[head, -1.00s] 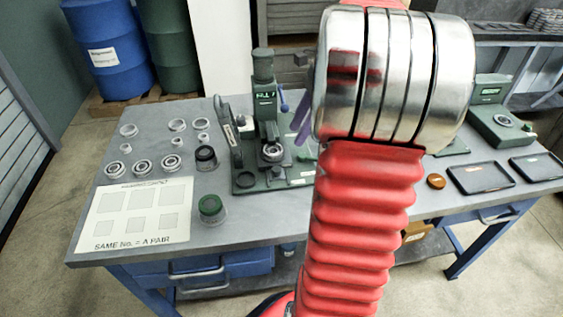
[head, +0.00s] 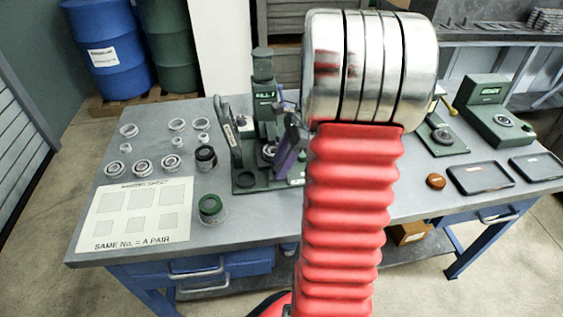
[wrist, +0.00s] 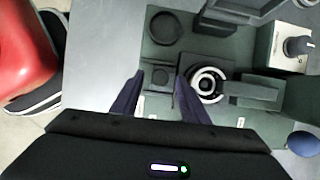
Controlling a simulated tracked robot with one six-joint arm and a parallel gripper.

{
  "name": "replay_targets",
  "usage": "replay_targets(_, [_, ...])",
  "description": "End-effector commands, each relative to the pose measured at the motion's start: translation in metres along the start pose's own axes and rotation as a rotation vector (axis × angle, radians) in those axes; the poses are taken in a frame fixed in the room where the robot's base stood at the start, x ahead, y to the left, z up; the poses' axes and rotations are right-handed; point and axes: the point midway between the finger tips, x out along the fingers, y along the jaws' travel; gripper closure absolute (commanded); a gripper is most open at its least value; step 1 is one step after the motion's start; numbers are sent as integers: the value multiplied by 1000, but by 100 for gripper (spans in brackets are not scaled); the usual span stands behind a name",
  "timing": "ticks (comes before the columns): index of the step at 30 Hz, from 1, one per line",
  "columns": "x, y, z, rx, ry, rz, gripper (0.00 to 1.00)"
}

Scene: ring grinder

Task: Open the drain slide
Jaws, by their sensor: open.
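In the head view my gripper (head: 291,142) partly hides the grinder's right side.
A dark upright lever (head: 233,140) stands left of the grinder. A black-lidded jar (head: 205,157) and a green-lidded jar (head: 211,208) stand nearby. Several bearing rings and a marked sheet (head: 135,212) lie left. A second green device (head: 492,112) and black trays (head: 480,177) are at right.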

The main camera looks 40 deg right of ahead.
Motion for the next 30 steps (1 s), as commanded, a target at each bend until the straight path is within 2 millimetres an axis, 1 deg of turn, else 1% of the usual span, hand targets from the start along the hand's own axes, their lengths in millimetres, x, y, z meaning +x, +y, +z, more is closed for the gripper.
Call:
replay_targets(8, [1, 0, 0, 1, 0, 0, 59])
replay_targets(25, [1, 0, 0, 2, 0, 0, 99])
replay_targets(26, [1, 0, 0, 2, 0, 0, 100])
replay_targets(30, [1, 0, -1, 2, 0, 0, 100])
